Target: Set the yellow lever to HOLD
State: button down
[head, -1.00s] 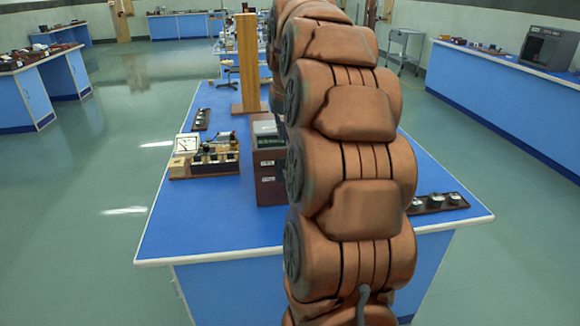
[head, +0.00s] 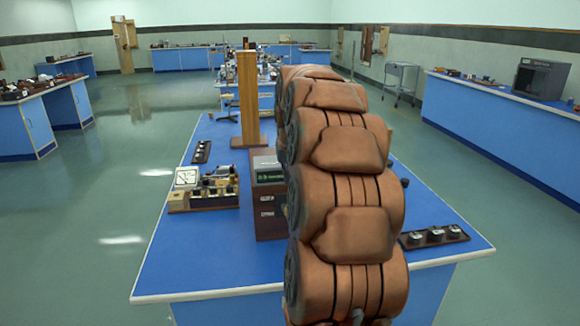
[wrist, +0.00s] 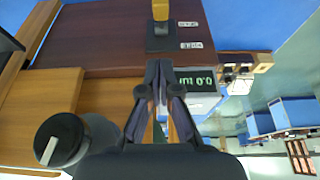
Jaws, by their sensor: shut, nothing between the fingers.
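The yellow lever (wrist: 160,10) shows at the top edge of the wrist view, partly cut off. It sits on a dark plate (wrist: 163,43) on the brown face of an instrument box (wrist: 110,40). Two small white labels (wrist: 190,45) lie beside the plate; their text is too small to read. My gripper (wrist: 158,65) is shut and empty, its tips just below the plate in the picture and apart from the lever. In the head view the brown box (head: 268,215) stands on the blue bench, and my arm hides the lever and the gripper.
A green digital display (wrist: 194,79) and a black round knob (wrist: 60,138) are near my gripper. A wooden post (head: 247,100), a meter assembly (head: 205,190) and a dark knob strip (head: 433,238) stand on the bench (head: 190,265). The bench's front left is clear.

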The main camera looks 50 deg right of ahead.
jog(key=p, duration=0.1)
send_over(287, 210)
jog(key=w+d, duration=0.2)
jog(key=f, duration=0.4)
jog(key=shift+s+d+f, duration=0.1)
jog(key=shift+s+f, duration=0.1)
jog(key=shift+f, duration=0.05)
jog(key=shift+s+a+f+p, duration=0.15)
jog(key=shift+s+f+p, duration=0.05)
jog(key=shift+f, duration=0.4)
jog(key=shift+s+a+f+p, duration=0.15)
jog(key=shift+s+f, duration=0.05)
jog(key=shift+f, duration=0.35)
jog(key=shift+s+a+f+p, duration=0.15)
jog(key=shift+s+f+p, duration=0.05)
jog(key=shift+f, duration=0.4)
jog(key=shift+f+b, duration=0.15)
jog(key=shift+b, duration=0.25)
